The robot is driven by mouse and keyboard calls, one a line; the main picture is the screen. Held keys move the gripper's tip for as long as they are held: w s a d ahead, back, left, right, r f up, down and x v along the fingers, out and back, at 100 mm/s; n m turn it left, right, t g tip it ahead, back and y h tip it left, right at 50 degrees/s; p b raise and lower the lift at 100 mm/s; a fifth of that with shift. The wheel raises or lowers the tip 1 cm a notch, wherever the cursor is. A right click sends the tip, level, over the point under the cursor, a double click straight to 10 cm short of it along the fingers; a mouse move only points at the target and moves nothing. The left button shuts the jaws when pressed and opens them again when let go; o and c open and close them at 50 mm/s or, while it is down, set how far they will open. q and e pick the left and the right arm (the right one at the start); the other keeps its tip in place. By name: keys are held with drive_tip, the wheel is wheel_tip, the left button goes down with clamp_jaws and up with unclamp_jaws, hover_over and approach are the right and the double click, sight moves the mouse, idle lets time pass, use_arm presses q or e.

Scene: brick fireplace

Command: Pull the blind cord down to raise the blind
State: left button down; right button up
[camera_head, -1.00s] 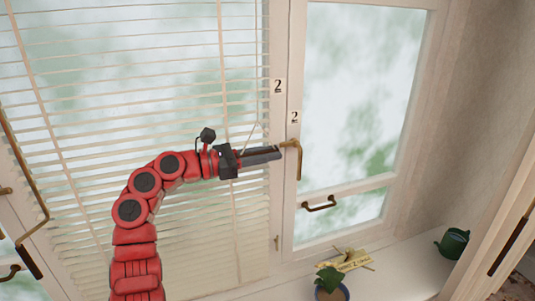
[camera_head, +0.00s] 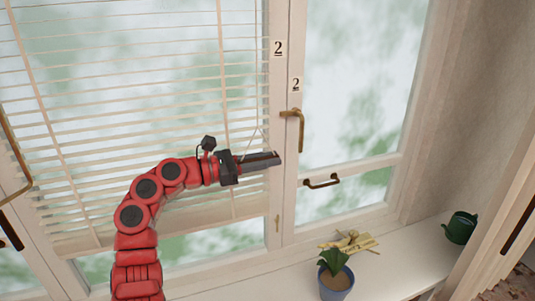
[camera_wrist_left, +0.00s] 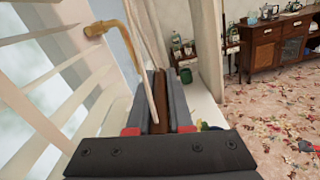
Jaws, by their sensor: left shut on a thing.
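The pale slatted blind (camera_head: 140,127) hangs over the left window in the head view. Its bottom edge is slightly tilted, with bare glass showing beneath it. My left gripper (camera_head: 276,158) is beside the blind's right edge, in front of the window frame, and is shut on the blind cord. The thin pale cord (camera_head: 257,137) runs up from the gripper. In the left wrist view, the cord (camera_wrist_left: 146,88) comes down to my left gripper (camera_wrist_left: 161,88), with a brown piece, seemingly the cord's end, between the fingers.
A brass window handle (camera_head: 299,128) is just above and right of the left gripper. A potted plant (camera_head: 336,282), small signs (camera_head: 352,241) and a green watering can (camera_head: 461,228) stand on the white sill (camera_head: 393,263).

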use_arm(q)
wheel_tip(320, 180, down, 28)
drive_tip(key=b, duration=1.9)
drive_tip(key=c, duration=0.8)
unclamp_jaws()
drive_tip(key=shift+r, duration=0.1)
drive_tip(key=shift+c, duration=0.2)
drive_tip(key=b+v, duration=0.1)
drive_tip(key=v, duration=1.6)
drive_tip(key=shift+a+b, duration=0.2)
drive_tip(key=shift+b, duration=0.2)
drive_tip(key=shift+r, duration=0.1)
